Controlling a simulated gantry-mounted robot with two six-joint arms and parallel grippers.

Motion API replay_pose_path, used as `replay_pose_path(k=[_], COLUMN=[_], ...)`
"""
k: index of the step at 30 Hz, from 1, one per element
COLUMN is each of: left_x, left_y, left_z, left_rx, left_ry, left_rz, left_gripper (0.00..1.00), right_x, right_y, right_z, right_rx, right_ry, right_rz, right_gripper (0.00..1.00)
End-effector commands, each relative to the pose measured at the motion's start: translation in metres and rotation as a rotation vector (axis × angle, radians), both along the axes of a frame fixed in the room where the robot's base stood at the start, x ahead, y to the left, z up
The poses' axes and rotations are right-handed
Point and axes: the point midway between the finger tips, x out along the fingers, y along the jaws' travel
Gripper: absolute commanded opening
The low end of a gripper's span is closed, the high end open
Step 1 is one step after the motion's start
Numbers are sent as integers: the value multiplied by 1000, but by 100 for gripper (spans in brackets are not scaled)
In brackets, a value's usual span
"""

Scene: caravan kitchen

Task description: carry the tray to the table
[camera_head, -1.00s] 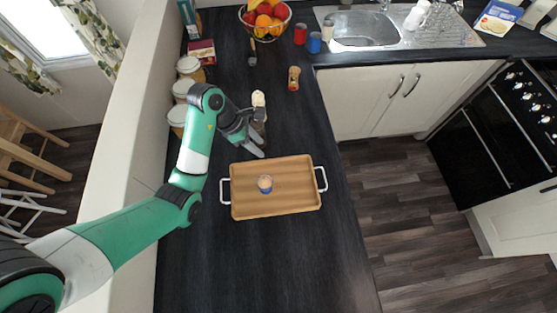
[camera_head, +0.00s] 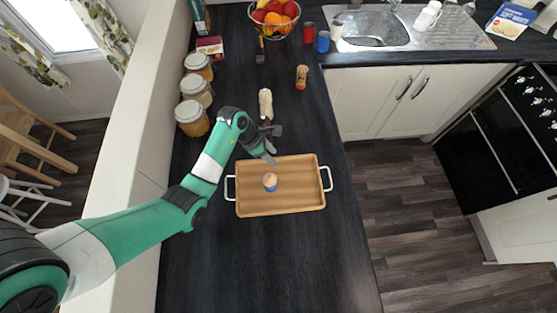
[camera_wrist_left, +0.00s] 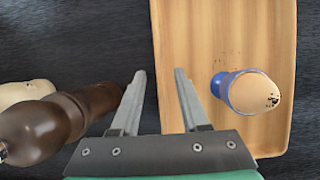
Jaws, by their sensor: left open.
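The wooden tray (camera_head: 300,198) with white handles at its left and right ends lies flat on the dark counter. An egg in a blue egg cup (camera_head: 270,186) stands on it, left of its middle. My left gripper (camera_head: 271,158) is open and empty over the tray's back edge, behind the egg cup. In the left wrist view the tray (camera_wrist_left: 210,30) shows beyond and right of the jaws (camera_wrist_left: 160,75), with the egg cup (camera_wrist_left: 222,86) right of the right finger. My right gripper is not in view. The table is not clearly identifiable.
A cream mill (camera_head: 265,103) and a dark brown mill (camera_wrist_left: 45,128) stand close behind and beside the left gripper. Several jars (camera_head: 192,118) line the wall on the left. A fruit bowl (camera_head: 273,18) and sink (camera_head: 372,28) are farther back. The counter in front of the tray is clear.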

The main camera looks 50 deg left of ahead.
Motion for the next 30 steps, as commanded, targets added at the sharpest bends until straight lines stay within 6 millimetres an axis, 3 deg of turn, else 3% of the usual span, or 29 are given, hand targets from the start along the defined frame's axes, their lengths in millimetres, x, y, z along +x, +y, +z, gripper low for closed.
replay_pose_path(k=[4,10,18,30], left_x=[5,6,6,6], left_y=[-3,-3,-3,-3], left_z=[-12,-13,-13,-12], left_rx=[1,2,1,2], left_ry=[-1,-2,-2,-2], left_rz=[-1,-1,0,-1], left_gripper=[45,45,0,0], right_x=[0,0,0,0], right_y=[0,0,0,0], right_z=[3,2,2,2], right_rx=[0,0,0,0], right_ry=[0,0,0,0], right_rz=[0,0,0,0], right_gripper=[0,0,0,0])
